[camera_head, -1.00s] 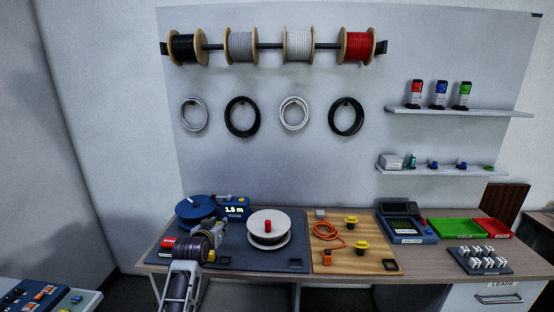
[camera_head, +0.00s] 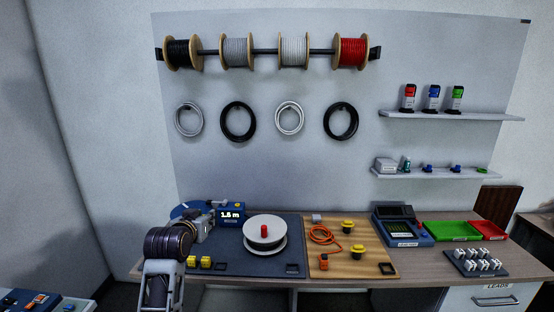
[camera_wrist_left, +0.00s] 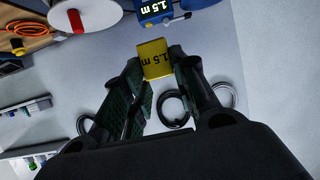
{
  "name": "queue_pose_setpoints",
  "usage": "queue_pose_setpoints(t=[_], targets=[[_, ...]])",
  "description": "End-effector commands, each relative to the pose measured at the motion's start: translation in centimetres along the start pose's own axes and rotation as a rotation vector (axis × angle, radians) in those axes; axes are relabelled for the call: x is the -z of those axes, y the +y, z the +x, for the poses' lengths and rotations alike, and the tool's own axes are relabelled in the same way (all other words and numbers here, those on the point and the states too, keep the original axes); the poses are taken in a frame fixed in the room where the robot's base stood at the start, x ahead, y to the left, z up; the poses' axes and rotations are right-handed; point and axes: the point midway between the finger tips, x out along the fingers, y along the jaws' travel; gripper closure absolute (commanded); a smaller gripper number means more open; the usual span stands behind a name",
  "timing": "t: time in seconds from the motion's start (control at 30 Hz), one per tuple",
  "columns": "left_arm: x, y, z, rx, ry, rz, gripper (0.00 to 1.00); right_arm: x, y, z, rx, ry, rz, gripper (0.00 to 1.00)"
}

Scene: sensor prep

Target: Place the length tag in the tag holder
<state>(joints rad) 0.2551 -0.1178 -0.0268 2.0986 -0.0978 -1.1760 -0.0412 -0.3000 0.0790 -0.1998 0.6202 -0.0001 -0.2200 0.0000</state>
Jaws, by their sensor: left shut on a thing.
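In the head view the left gripper (camera_head: 203,226) is raised over the back left of the dark mat, in front of the blue reel; the tag is too small to make out there. Small black square frames lie at the mat's front right corner (camera_head: 292,268) and the wooden board's front right corner (camera_head: 388,268); I cannot tell which is the tag holder. My right gripper is not in view.
A blue display box (camera_head: 230,213) reading "1.5 m" stands beside the gripper. A white reel with a red knob (camera_head: 264,232) is to the right. Several yellow blocks (camera_head: 205,262) sit at the mat's front left. An orange cable (camera_head: 324,236) lies on the wooden board (camera_head: 350,265).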

Motion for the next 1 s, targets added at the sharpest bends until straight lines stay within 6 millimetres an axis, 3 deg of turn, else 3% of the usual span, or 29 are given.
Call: queue_pose_setpoints(t=[1.0], targets=[[-13.8,0.4,-3.4,0.002,-0.003,-0.001,0.88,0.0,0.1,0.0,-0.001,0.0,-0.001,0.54]])
